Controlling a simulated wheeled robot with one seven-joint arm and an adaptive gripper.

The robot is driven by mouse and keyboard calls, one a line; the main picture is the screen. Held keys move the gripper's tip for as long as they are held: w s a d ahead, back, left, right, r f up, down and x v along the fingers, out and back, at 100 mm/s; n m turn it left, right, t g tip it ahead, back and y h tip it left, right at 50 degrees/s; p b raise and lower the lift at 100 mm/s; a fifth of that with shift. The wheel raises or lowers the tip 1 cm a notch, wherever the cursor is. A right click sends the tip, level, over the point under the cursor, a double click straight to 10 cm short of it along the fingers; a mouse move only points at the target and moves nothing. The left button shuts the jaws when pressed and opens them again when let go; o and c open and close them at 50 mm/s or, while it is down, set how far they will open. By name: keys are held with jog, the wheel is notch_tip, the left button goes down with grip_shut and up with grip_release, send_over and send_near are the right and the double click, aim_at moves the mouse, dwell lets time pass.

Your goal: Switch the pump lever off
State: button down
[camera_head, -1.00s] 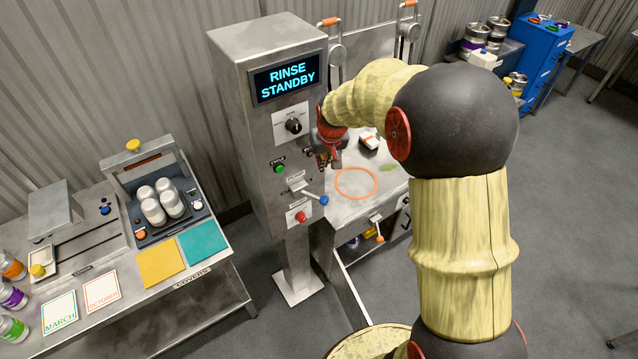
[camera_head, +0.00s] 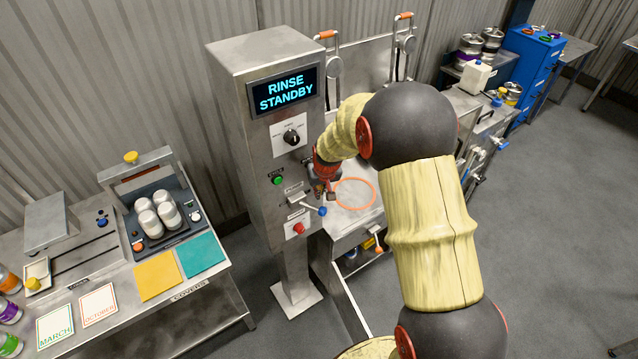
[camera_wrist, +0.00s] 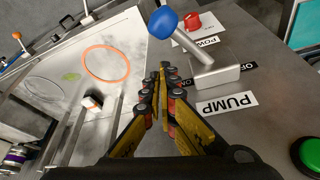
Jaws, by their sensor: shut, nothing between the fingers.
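The pump lever (camera_wrist: 190,45) has a metal stem and a blue ball knob. It sticks out of the front of the steel control column above the PUMP label (camera_wrist: 228,103) in the wrist view. Small on and off labels lie beside its bracket, partly hidden. In the head view the blue knob (camera_head: 323,211) points to the lower right, above the red button. My gripper (camera_wrist: 162,70) is shut and empty, its fingertips beside the lever, on the left of its bracket in the wrist view. In the head view my gripper (camera_head: 325,190) is just above the knob. I cannot tell whether it touches.
A green button (camera_wrist: 306,152) and a red button (camera_wrist: 200,22) sit near the lever. A dial (camera_head: 291,137) is above, under a screen reading RINSE STANDBY (camera_head: 286,87). A steel table with an orange ring (camera_head: 355,193) stands to the right.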

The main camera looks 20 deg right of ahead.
jog(key=shift+s+a+f, duration=0.1)
jog(key=shift+s+a, duration=0.1)
jog(key=shift+s, duration=1.05)
